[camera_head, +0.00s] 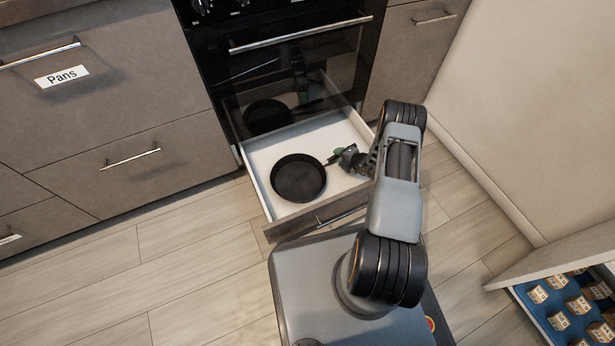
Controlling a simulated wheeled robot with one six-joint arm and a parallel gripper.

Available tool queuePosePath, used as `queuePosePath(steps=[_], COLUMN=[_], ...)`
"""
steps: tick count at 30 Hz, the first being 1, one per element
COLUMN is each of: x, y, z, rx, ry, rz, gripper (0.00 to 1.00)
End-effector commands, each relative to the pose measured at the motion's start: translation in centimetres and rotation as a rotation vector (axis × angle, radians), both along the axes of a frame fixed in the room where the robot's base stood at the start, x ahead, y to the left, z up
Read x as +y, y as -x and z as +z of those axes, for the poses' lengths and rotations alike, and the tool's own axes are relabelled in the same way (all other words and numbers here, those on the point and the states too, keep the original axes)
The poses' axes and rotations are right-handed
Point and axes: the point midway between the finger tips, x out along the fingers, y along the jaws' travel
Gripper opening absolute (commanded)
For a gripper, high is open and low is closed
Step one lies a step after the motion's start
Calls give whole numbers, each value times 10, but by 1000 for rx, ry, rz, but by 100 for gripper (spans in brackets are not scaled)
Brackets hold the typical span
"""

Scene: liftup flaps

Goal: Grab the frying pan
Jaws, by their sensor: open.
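A black round frying pan (298,178) lies in the open white drawer (262,158) under the oven. Its handle points up and to the right, toward my gripper. My gripper (341,157) is over the right part of the drawer, at the handle's end. It is open. The far part of the handle is partly hidden by the gripper, and I cannot tell whether the fingers touch it or stand around it.
The black oven (285,75) with a bar handle stands right behind the drawer. Closed grey drawers are at the left, one labelled "Pans" (62,77). A pale wall (530,120) is at the right. Another open drawer (545,320) holds several small boxes. The floor at left is clear.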

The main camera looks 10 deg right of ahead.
Motion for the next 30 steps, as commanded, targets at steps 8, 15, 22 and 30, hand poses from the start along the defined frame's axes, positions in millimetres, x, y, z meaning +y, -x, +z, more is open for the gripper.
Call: queuePosePath(steps=[8, 15, 22, 30], x=[10, 10, 10, 10], y=[-20, -20, -20, -20], z=[-16, -15, -15, -15], rx=[0, 0, 0, 0], ry=[0, 1, 0, 0], rz=[0, 1, 1, 1], gripper=[51, 43, 21, 0])
